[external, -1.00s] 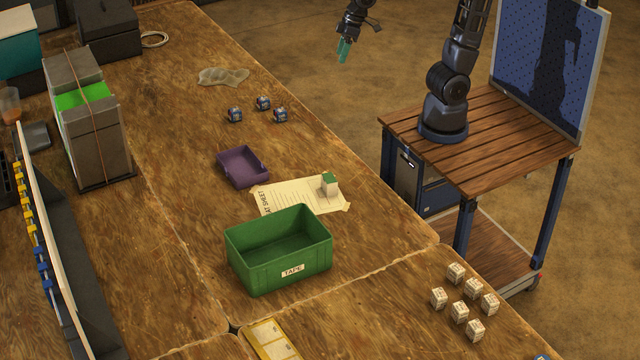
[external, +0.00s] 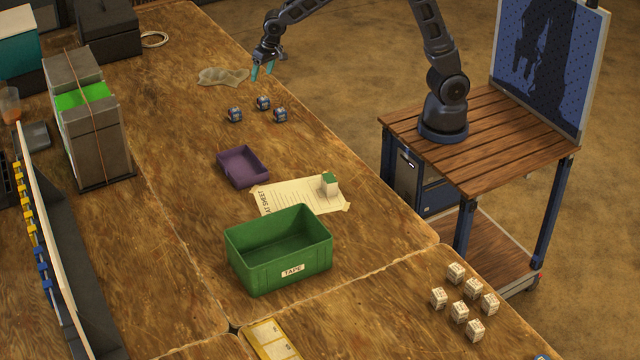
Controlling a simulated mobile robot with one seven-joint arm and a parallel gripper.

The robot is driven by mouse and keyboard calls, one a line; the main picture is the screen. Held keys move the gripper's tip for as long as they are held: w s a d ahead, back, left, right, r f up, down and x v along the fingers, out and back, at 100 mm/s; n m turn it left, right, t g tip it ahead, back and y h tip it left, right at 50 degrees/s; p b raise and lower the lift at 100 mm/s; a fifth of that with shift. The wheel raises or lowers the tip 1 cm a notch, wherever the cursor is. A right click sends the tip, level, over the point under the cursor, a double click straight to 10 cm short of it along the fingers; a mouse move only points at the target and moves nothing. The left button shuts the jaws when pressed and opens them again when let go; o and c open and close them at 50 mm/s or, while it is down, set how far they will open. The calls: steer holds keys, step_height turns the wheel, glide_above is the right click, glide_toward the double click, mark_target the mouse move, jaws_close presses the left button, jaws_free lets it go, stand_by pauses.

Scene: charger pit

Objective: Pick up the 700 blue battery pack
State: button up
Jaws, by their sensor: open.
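Three small blue-and-dark battery packs stand in a cluster on the wooden table: a left one (external: 235,115), a back one (external: 263,103) and a right one (external: 280,115). Their printed numbers are too small to read, so I cannot tell which is the 700. My gripper (external: 262,72), with teal fingertips, points down, open and empty. It appears above and behind the cluster in the picture, apart from the packs.
A grey crumpled cloth (external: 222,76) lies left of my gripper. In front are a purple tray (external: 262,173), a taped paper sheet (external: 290,196) with a green-topped white block (external: 329,184), and a green bin (external: 280,268). Several pale cubes (external: 460,310) stand front right.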

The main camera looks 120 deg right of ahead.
steer(key=w+d+f+m+g+h, duration=0.1)
steer(key=w+d+f+m, duration=0.2)
steer(key=d+f, duration=0.85)
steer(key=m+g+h, duration=0.1)
steer(key=m, duration=0.1)
glide_toward(235, 110)
steer(key=x, duration=1.1)
steer(key=shift+f, duration=0.2)
steer(key=c, duration=1.2)
steer(key=shift+r, duration=0.2)
